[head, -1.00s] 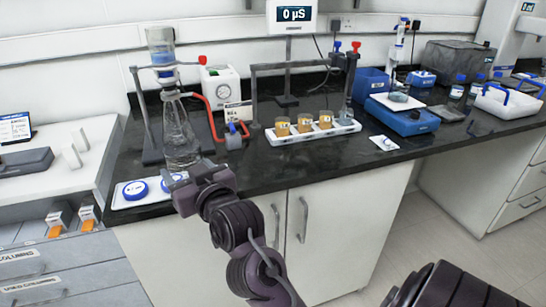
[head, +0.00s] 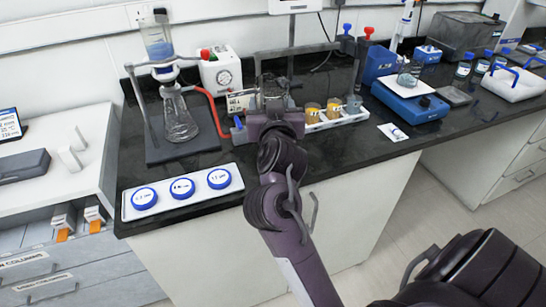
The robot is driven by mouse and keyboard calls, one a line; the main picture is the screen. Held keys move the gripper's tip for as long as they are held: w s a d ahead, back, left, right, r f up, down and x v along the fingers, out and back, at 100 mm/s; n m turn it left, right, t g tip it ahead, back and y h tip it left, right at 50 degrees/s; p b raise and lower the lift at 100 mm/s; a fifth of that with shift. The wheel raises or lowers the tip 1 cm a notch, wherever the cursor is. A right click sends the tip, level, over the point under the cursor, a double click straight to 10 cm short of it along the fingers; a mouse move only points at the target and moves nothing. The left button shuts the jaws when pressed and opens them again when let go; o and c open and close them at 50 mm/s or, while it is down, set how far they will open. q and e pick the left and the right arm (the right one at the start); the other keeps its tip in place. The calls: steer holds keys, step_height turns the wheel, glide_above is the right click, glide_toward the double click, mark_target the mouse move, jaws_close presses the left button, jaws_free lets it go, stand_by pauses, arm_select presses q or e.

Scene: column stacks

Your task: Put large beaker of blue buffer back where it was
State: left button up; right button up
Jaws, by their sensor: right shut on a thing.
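My right gripper (head: 273,103) is over the middle of the black bench, in front of the conductivity stand. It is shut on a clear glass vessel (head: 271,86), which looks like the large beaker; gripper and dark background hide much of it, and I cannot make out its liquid. A column (head: 157,38) with blue liquid stands clamped at the left, above a clear conical flask (head: 179,118). A smaller beaker (head: 408,73) sits on the blue balance (head: 410,103) at the right. My left gripper is not in view.
A white tray (head: 130,207) with several blue round lids is at the bench's front left. A white rack (head: 345,117) with amber cups is just right of my gripper, partly hidden. A white pump box (head: 220,72) stands behind. A white card (head: 392,132) lies near the front edge.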

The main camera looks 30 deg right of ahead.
step_height(320, 180, down, 14)
steer(key=shift+f+b, duration=0.25)
steer(key=shift+b, duration=0.3)
steer(key=shift+f, duration=0.2)
steer(key=o, duration=1.1)
steer(key=shift+c, duration=0.2)
